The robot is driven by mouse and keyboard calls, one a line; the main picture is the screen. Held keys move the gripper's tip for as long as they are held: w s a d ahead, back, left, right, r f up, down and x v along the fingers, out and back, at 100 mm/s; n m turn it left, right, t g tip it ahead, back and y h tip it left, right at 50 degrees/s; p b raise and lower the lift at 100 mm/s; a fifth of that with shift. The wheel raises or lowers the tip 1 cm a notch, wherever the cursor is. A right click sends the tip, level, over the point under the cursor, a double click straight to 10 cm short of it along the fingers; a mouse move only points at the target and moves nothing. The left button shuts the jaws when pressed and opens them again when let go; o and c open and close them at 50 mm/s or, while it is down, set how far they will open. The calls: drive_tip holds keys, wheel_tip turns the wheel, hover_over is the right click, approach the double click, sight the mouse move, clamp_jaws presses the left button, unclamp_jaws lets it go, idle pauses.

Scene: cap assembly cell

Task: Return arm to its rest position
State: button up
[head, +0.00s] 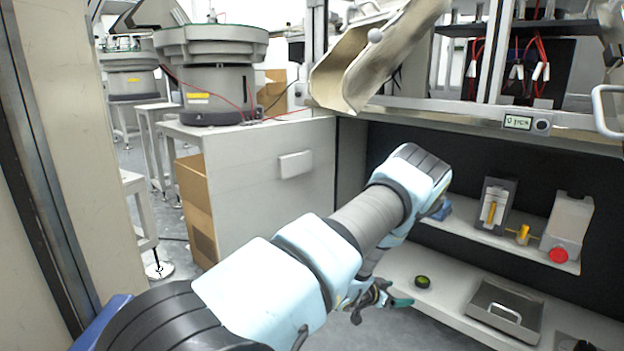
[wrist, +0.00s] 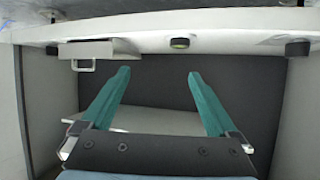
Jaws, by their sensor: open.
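My arm reaches from the bottom left of the head view toward the middle, with the elbow bent high in front of the shelf cabinet. My gripper (wrist: 158,76) shows in the wrist view with its two green fingers spread wide apart and nothing between them. In the head view the gripper (head: 398,302) is low beside the lower shelf, partly hidden by the arm. A small round dark cap with a yellow-green top (head: 423,281) lies on that shelf, apart from the fingers. It also shows in the wrist view (wrist: 180,43).
A metal tray with a handle (head: 505,312) sits on the lower shelf (head: 455,300). The upper shelf holds a white container with a red cap (head: 566,228) and a grey holder (head: 496,203). A beige chute (head: 365,65) hangs above my arm. A grey cabinet (head: 262,180) stands left.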

drive_tip(key=w+a+r+n+t+y+p, duration=0.15)
drive_tip(key=a+r+n+y, duration=0.25)
drive_tip(key=a+r, duration=0.5)
drive_tip(key=w+a+r+n+y+p, duration=0.1)
drive_tip(key=w+a+r+n+y, duration=0.2)
drive_tip(key=a+r, duration=0.65)
drive_tip(key=s+a+r+n+g+y+p, duration=0.1)
drive_tip(key=s+a+r+g, duration=0.1)
drive_tip(key=s+a+r, duration=0.45)
drive_tip(key=s+a+r+n+g+y, duration=0.1)
drive_tip(key=s+a+r+n+g, duration=0.15)
drive_tip(key=s, duration=0.75)
drive_tip(key=s+a+r+n+g+y+p, duration=0.1)
drive_tip(key=s+a+r+g+y, duration=0.1)
drive_tip(key=s+a+r, duration=0.45)
wheel_tip(320, 180, up, 36)
drive_tip(key=s+d+p, duration=0.1)
drive_tip(key=d+p, duration=0.1)
drive_tip(key=p, duration=3.6)
drive_tip(key=shift+s+d+r, duration=0.15)
drive_tip(key=shift+s+d, duration=0.15)
drive_tip(key=shift+s, duration=0.05)
